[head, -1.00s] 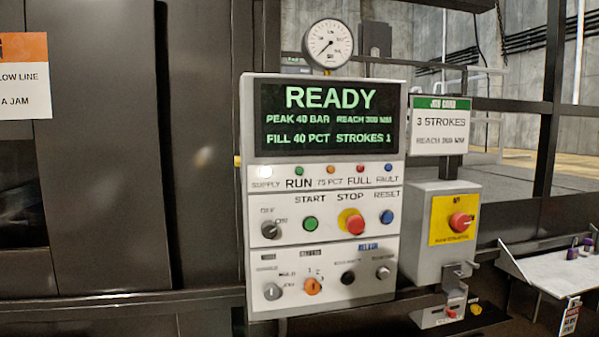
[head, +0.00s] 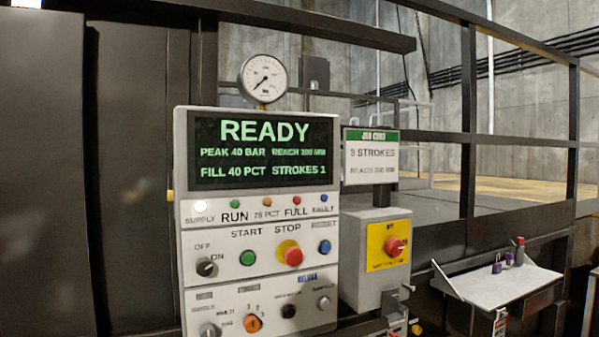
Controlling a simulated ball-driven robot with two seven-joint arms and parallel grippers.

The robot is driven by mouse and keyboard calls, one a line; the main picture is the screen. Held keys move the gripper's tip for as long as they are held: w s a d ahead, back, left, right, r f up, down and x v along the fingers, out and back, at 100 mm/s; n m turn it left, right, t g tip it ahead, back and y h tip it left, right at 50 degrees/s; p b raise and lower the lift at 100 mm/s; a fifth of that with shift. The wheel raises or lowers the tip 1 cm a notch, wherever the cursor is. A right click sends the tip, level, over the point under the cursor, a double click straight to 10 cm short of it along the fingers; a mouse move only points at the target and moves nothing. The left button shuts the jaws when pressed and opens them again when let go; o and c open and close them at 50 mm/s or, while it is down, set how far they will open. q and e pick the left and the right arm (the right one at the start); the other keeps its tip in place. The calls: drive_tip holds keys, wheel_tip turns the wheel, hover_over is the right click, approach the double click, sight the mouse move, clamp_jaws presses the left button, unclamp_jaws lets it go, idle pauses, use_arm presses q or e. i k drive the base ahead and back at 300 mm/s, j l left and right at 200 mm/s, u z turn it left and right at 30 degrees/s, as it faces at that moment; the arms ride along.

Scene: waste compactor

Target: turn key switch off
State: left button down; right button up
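The key switch (head: 207,267) is a dark round knob labelled OFF and ON at the left of the START button row on the light grey control panel (head: 189,228). Its pointer detail is too small to read surely. The display (head: 263,151) above shows READY, FILL 40 PCT and STROKES 1. The white SUPPLY lamp (head: 200,206) looks lit. Neither of my grippers is in the head view.
Green START (head: 247,258), red STOP (head: 293,257) and blue RESET (head: 325,247) buttons sit right of the switch. A red rotary isolator (head: 395,247) is on a box further right. A shelf (head: 497,286) holds small purple items. A dark rail crosses below the isolator box.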

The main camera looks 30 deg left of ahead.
sight(204, 267)
drive_tip(key=u, duration=1.35)
